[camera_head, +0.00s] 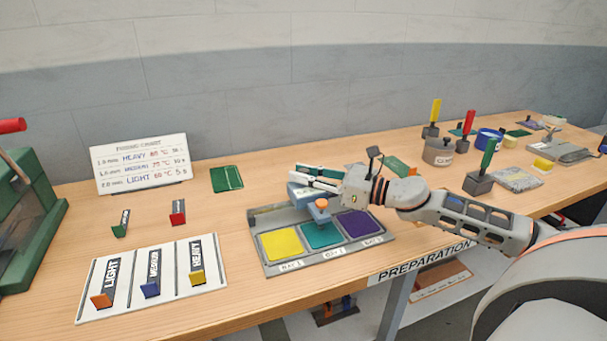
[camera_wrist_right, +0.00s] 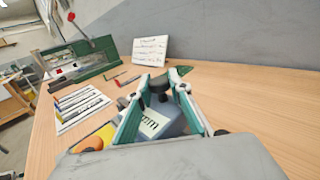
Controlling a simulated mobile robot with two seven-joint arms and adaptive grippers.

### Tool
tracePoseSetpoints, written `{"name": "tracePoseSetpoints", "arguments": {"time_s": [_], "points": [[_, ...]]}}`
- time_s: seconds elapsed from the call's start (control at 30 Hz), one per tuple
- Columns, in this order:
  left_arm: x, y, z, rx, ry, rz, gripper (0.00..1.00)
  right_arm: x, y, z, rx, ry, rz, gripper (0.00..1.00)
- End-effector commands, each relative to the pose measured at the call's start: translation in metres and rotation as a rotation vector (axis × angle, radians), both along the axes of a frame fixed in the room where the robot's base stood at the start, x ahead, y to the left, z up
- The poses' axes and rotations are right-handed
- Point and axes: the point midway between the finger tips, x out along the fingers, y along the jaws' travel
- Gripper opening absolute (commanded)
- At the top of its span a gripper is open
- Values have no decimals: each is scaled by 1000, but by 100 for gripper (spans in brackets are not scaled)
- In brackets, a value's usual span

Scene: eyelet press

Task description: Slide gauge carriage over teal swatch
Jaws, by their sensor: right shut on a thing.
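The gauge tray (camera_head: 377,249) holds a yellow swatch (camera_head: 282,245) at left, the teal swatch (camera_head: 320,237) in the middle and a purple swatch (camera_head: 360,224) at right. The blue-grey gauge carriage (camera_head: 297,194) is at the tray's back, with an orange round part (camera_head: 321,204) reaching forward over the rear of the teal swatch. My right gripper (camera_head: 305,176) is shut on the carriage, mostly hiding it. In the right wrist view, the fingers (camera_wrist_right: 158,90) flank the dark knob of the carriage (camera_wrist_right: 168,121), which bears a white label. My left gripper is out of view.
A white board (camera_head: 220,280) with LIGHT, MEDIUM and HEAVY lanes lies left of the tray. A chart (camera_head: 140,163) and green pad (camera_head: 227,179) are behind. Coloured-handled tools (camera_head: 480,180) stand at right. The wood between board and tray is clear.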

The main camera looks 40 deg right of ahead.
Motion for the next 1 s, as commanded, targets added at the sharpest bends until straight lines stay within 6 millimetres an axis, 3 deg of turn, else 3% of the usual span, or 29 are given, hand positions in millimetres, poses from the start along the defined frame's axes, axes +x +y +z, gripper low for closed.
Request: {"name": "tracePoseSetpoints", "arguments": {"time_s": [0.27, 0.3, 0.37, 0.77, 1.0], "points": [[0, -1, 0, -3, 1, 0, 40, 0, 0, 1, 1, -1, 0, 0], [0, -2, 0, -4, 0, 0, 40, 0, 0, 1, 1, -1, 0, 27], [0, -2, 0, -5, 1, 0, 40, 0, 0, 1, 1, -1, 0, 37], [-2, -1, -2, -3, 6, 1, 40, -1, -1, 0, 0, 0, -1, 37], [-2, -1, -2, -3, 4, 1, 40, -15, -9, -1, 2, 2, -1, 37]]}}
